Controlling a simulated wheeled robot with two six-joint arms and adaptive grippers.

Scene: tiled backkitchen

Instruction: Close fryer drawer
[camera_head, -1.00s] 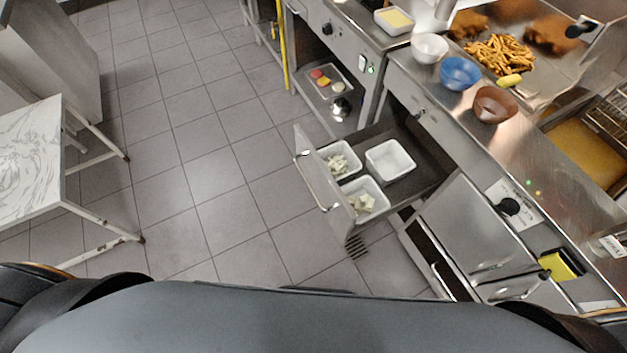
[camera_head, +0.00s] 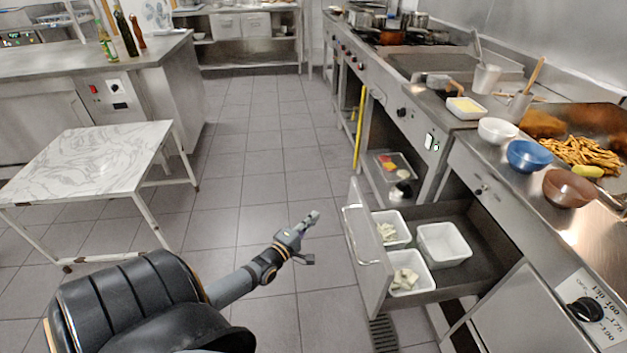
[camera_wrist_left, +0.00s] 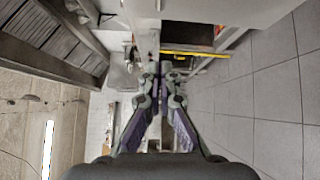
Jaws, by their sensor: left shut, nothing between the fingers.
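The fryer drawer (camera_head: 365,262) stands pulled out from under the steel counter in the head view. Its front panel faces the aisle and carries a long handle (camera_head: 357,236). White tubs stand inside the drawer: two hold pale food pieces, and one larger tub (camera_head: 443,243) looks empty. My left gripper (camera_head: 309,224) is just left of the drawer front, apart from the handle, with its fingers shut and empty. Its fingers also show in the left wrist view (camera_wrist_left: 160,72). My right gripper is out of view.
The counter bears white, blue (camera_head: 529,156) and brown bowls and a fries tray. A shelf tray (camera_head: 393,163) sits beyond the drawer, near a yellow upright bar (camera_head: 359,127). A white-topped table (camera_head: 90,157) stands left; the tiled floor between is clear.

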